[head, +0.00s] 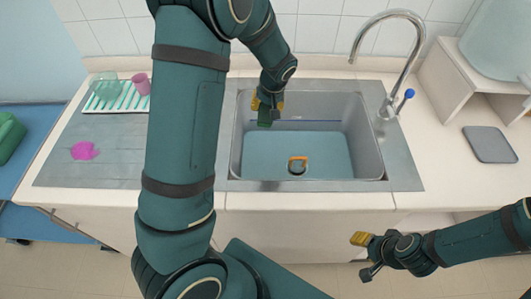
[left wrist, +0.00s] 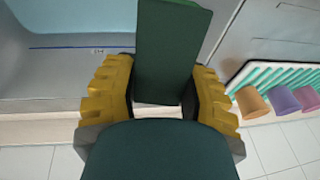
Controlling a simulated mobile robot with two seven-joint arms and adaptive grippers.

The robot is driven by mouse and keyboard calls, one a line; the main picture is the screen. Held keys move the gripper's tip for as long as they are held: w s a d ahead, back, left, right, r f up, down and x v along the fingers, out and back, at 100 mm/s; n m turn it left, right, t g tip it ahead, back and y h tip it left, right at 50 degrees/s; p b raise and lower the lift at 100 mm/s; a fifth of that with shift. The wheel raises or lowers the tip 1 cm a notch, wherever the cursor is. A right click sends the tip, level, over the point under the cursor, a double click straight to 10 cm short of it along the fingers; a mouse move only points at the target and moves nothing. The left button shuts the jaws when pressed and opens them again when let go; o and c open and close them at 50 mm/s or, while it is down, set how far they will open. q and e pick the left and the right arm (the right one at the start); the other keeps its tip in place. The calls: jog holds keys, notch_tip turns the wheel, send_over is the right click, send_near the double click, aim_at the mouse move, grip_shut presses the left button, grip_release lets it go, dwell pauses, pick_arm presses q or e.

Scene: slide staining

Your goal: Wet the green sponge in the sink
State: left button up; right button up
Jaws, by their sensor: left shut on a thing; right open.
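My left gripper (head: 266,104) is shut on the green sponge (head: 264,124), near the back left corner of the sink (head: 365,150). In the left wrist view the sponge (left wrist: 172,45) is a dark green slab, and it sticks out past the yellow fingers of the gripper (left wrist: 160,92). The sink has a bluish bottom that looks like standing water (head: 300,145); I cannot tell whether the sponge touches it. The curved metal faucet (head: 390,40) with a blue-tipped lever stands at the sink's back right. My right gripper (head: 363,255) is open and empty, low in front of the counter.
A small orange-rimmed object (head: 298,159) is in the sink. A striped rack (head: 115,105) with cups stands on the left, by a magenta patch (head: 85,151) on the drainboard. A grey pad (head: 489,145) and a white shelf (head: 450,75) are right of the sink.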

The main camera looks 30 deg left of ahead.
pick_arm(q)
jog(key=shift+r+p, duration=1.15)
jog(key=shift+r, duration=0.9)
jog(key=shift+f, duration=0.1)
